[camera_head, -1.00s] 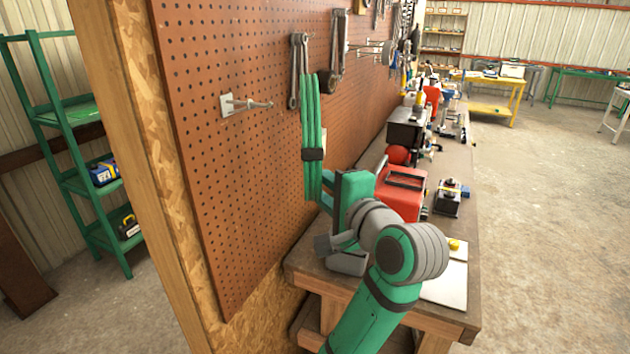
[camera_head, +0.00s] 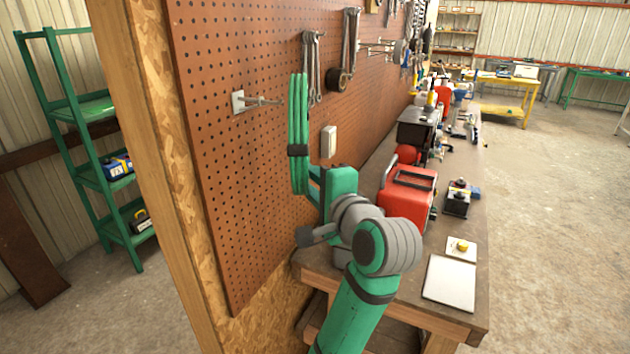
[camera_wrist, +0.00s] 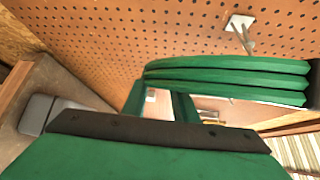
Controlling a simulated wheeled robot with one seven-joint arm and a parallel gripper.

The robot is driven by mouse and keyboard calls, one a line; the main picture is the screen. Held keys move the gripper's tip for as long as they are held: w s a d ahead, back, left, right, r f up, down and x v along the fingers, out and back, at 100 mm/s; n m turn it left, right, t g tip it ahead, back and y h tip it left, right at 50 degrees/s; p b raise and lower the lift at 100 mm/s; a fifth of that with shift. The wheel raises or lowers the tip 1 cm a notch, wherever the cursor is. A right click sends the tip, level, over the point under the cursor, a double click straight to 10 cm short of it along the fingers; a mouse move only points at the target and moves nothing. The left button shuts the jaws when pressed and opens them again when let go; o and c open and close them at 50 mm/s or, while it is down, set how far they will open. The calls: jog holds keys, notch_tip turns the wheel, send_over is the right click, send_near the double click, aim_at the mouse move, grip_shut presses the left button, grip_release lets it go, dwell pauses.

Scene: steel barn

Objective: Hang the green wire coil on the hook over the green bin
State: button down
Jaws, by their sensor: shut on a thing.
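The green wire coil (camera_head: 298,120) hangs upright from my gripper (camera_head: 314,182), a long narrow loop with a dark band around its middle. My gripper is shut on the coil's lower part. The coil also crosses the wrist view (camera_wrist: 225,80). A metal hook (camera_head: 262,101) on a white plate juts from the pegboard, just left of the coil's upper part. In the wrist view, the hook (camera_wrist: 245,38) points toward the coil's edge. Whether its tip is inside the loop or only beside it, I cannot tell. I see no green bin in these views.
The brown pegboard (camera_head: 225,190) stands close to the coil. Wrenches (camera_head: 312,65) hang right of it. A workbench (camera_head: 400,300) below holds a red toolbox (camera_head: 405,195) and other items. A green shelf (camera_head: 95,170) stands at the left.

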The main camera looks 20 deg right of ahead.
jog(key=w+a+f, duration=0.1)
jog(key=w+a, duration=0.3)
jog(key=w, duration=0.1)
dwell(1.0)
jog(key=shift+w+a+f, duration=0.15)
jog(key=shift+w+f, duration=0.05)
jog(key=shift+f, duration=0.1)
dwell(0.4)
jog(key=c, duration=1.4)
grip_release()
jog(key=shift+o, duration=0.2)
